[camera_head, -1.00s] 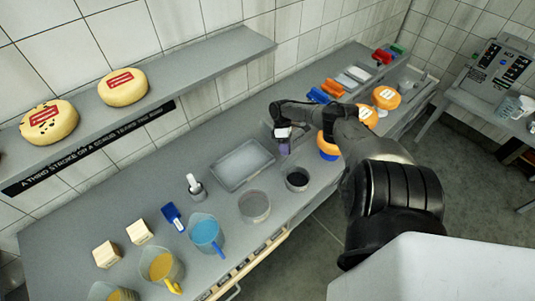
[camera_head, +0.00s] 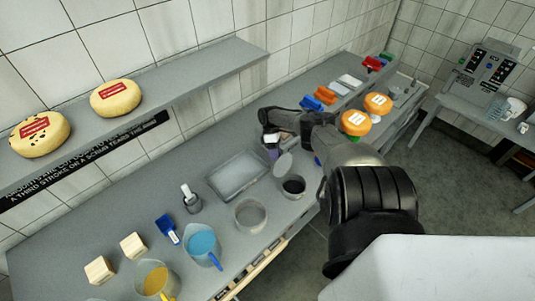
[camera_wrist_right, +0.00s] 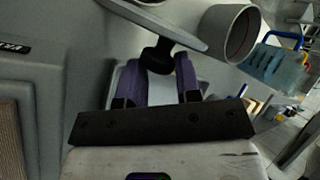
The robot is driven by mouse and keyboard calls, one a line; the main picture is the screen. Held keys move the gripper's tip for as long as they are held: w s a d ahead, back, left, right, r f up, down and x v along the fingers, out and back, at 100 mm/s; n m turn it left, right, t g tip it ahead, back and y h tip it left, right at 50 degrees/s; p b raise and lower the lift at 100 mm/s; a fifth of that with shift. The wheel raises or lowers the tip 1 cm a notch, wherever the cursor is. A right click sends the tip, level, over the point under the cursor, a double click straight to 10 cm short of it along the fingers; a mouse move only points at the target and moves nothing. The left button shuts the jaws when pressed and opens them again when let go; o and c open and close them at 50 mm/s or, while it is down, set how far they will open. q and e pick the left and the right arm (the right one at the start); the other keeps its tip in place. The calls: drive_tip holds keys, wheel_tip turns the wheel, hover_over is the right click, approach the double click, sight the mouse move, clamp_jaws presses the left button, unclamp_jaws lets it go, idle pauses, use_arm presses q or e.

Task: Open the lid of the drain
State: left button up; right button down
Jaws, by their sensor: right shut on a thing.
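The drain (camera_head: 293,187) is a dark round opening near the front edge of the grey counter. Its grey round lid (camera_head: 283,164) is off the opening, tilted steeply just behind and above it. In the right wrist view the lid (camera_wrist_right: 160,27) shows nearly edge-on, with a black knob (camera_wrist_right: 157,58) underneath. My right gripper (camera_head: 272,152) is shut on that knob; its purple fingers (camera_wrist_right: 170,75) stand on both sides of it. My left gripper is not in view.
A shallow grey tray (camera_head: 213,190) lies left of the lid. A grey round pot (camera_head: 237,222) and a jug of blue liquid (camera_head: 203,243) stand along the counter front. Orange-topped objects (camera_head: 355,123) stand right, close behind my right arm.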

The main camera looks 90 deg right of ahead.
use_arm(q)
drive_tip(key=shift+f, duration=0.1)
use_arm(e)
drive_tip(key=shift+s+f, duration=0.45)
drive_tip(key=shift+s, duration=0.05)
drive_tip(key=c, duration=1.2)
unclamp_jaws()
drive_tip(key=o, duration=0.3)
drive_tip(key=shift+s, duration=0.15)
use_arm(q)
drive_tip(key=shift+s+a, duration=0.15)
use_arm(e)
drive_tip(key=shift+o, duration=0.6)
drive_tip(key=shift+r, duration=0.15)
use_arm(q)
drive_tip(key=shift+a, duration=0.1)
use_arm(e)
drive_tip(key=shift+r, duration=0.1)
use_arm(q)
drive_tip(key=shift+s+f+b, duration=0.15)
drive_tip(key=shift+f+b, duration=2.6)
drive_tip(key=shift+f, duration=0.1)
use_arm(e)
drive_tip(key=v, duration=1.3)
drive_tip(key=shift+w+d+r, duration=0.25)
